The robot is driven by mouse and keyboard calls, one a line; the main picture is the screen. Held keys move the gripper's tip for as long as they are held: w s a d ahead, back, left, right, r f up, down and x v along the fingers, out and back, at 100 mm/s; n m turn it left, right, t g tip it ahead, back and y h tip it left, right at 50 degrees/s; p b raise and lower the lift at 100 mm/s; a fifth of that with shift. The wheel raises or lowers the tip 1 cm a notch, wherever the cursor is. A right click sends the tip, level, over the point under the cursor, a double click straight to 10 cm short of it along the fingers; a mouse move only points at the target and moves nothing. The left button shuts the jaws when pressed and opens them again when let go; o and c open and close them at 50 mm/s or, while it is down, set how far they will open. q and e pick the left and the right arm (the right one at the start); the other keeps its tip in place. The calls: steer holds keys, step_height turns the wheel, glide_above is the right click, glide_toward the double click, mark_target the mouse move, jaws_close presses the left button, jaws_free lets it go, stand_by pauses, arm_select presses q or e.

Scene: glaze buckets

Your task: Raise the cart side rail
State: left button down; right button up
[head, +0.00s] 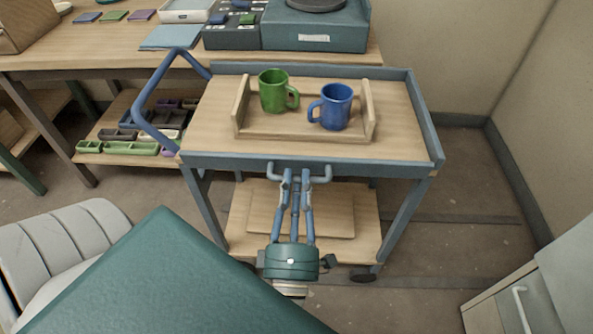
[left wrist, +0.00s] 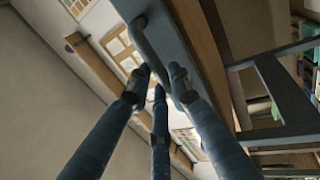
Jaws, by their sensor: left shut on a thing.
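The cart (head: 400,140) has a wooden top with a blue-grey frame. On its near side, a blue-grey board (head: 225,163) runs along the edge as the side rail, with a small bar handle (head: 321,179) on it. My left gripper (head: 297,178) comes up from below and is shut on this handle. In the left wrist view its fingers (left wrist: 158,82) close around the handle (left wrist: 148,42), beside the rail's face (left wrist: 180,45). The fingers hide part of the handle. My right gripper is not in view.
A wooden tray (head: 243,112) on the cart top holds a green mug (head: 272,92) and a blue mug (head: 338,107), both upright. A blue push handle (head: 150,95) is at the cart's left end. A workbench (head: 60,58) stands behind. A grey chair (head: 60,240) is at lower left, a cabinet (head: 535,300) at lower right.

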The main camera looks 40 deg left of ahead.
arm_select(q)
steer(key=c, duration=1.6)
jaws_free()
steer(key=v, duration=1.2)
